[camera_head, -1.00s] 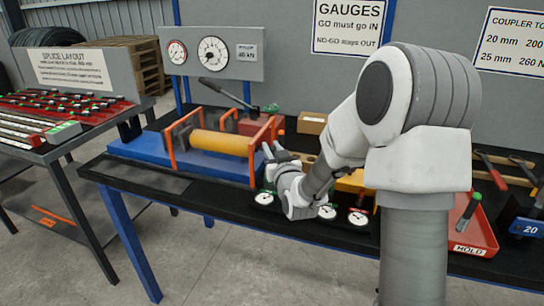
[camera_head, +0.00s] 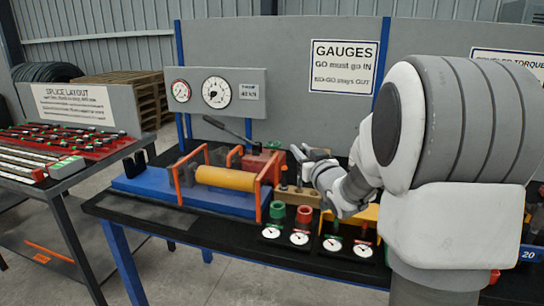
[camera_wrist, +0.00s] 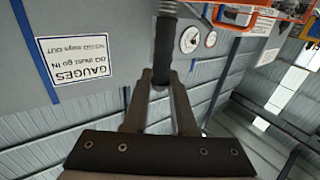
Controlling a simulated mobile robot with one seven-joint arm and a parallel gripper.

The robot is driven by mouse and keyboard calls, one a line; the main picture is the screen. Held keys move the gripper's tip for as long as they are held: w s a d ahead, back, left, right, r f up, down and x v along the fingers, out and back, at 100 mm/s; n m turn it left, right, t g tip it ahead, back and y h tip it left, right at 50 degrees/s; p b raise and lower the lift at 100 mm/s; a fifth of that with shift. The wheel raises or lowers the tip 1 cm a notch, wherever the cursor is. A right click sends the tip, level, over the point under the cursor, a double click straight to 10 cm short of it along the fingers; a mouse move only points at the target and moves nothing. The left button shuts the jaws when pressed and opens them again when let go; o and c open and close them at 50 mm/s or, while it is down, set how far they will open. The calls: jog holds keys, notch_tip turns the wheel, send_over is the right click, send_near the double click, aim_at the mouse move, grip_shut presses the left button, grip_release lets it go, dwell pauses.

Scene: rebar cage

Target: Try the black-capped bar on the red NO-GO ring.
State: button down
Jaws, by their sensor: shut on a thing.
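My gripper (camera_head: 300,154) is raised above the bench, behind and above the gauge stands. In the wrist view its fingers (camera_wrist: 163,82) are closed on a bar with a black end (camera_wrist: 163,45); a ribbed grey part shows beyond the black. The bar is hard to make out in the head view. A red ring (camera_head: 304,213) stands on a black gauge stand beside a green ring (camera_head: 276,210). Another red-marked gauge stand (camera_head: 363,242) and a green-marked one (camera_head: 334,236) are to the right, partly below my arm. The bar is apart from the rings.
A blue press with a yellow cylinder (camera_head: 225,178) and orange frames stands left of the rings. A wooden block with pegs (camera_head: 295,193) is behind them. A gauge sign (camera_head: 343,65) hangs on the back panel. A rack of bars (camera_head: 60,145) stands at far left.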

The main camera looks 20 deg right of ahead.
jog(key=shift+s+d+r, duration=0.25)
jog(key=shift+s+d, duration=0.4)
jog(key=shift+d, duration=0.05)
jog(key=shift+f, duration=0.1)
notch_tip(320, 180, down, 6)
jog(key=b, duration=0.6)
jog(key=shift+b, duration=0.45)
dwell(0.8)
dwell(0.3)
